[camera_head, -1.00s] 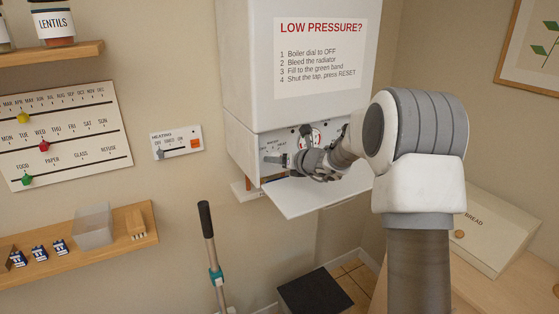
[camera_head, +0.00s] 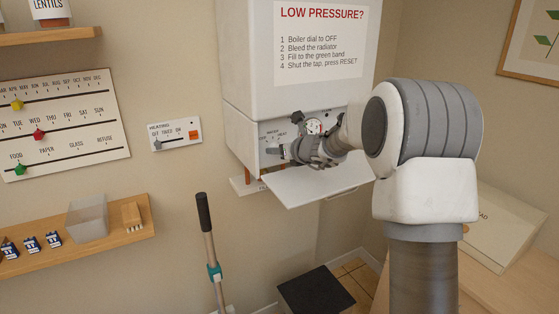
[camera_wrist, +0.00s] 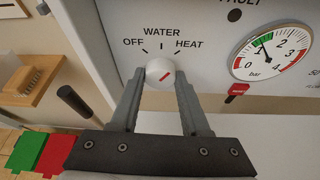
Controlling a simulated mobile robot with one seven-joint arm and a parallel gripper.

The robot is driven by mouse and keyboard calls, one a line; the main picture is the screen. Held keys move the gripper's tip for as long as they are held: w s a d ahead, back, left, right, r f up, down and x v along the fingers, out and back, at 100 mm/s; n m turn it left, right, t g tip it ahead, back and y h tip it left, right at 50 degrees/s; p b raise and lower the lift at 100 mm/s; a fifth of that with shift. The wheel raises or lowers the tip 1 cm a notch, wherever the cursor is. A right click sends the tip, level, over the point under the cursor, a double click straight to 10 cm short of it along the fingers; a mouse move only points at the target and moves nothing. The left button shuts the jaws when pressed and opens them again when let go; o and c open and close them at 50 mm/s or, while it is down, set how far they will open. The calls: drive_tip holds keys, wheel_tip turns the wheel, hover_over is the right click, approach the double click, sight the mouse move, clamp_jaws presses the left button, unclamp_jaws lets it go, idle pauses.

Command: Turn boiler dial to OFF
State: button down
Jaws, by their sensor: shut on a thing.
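The boiler dial is a round white knob (camera_wrist: 160,73) with a red mark, below the labels OFF, WATER and HEAT in the wrist view. The red mark slants up and right, toward HEAT. My gripper (camera_wrist: 160,82) has one finger on each side of the knob and is shut on it. In the head view my gripper (camera_head: 287,150) is at the boiler's lower panel, and the knob is mostly hidden by it. The white boiler (camera_head: 290,90) carries a LOW PRESSURE? notice (camera_head: 320,42).
A pressure gauge (camera_wrist: 270,50) sits right of the dial, its needle near the green band, with a red tap handle (camera_wrist: 236,92) below. A flap (camera_head: 315,185) hangs open under the panel. A shelf (camera_head: 110,238) and a leaning pole (camera_head: 207,240) are at left.

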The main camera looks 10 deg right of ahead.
drive_tip(key=n+h+b, duration=0.1)
drive_tip(key=b, duration=0.2)
drive_tip(key=f+n+t+b, duration=0.1)
drive_tip(key=b, duration=0.3)
drive_tip(key=shift+a+n+h, duration=0.15)
drive_tip(key=shift+n+h, duration=0.25)
drive_tip(key=n+h+b, duration=0.1)
drive_tip(key=n+b, duration=0.1)
drive_tip(key=b, duration=0.4)
drive_tip(key=shift+s+n+t+h, duration=0.1)
drive_tip(key=shift+n+t+h, duration=0.2)
drive_tip(key=shift+t, duration=0.1)
drive_tip(key=n+t+h+b, duration=0.1)
drive_tip(key=n+b, duration=0.2)
drive_tip(key=b, duration=0.3)
drive_tip(key=shift+a, duration=0.1)
drive_tip(key=n+t+b, duration=0.1)
drive_tip(key=n+b, duration=0.1)
drive_tip(key=b, duration=0.1)
drive_tip(key=shift+r+h+b, duration=0.1)
drive_tip(key=shift+h+b, duration=0.25)
drive_tip(key=shift+h, duration=0.05)
drive_tip(key=shift+r+n+b, duration=0.15)
drive_tip(key=shift+n+b, duration=0.35)
drive_tip(key=shift+t, duration=0.3)
drive_tip(key=shift+c, duration=1.9)
unclamp_jaws()
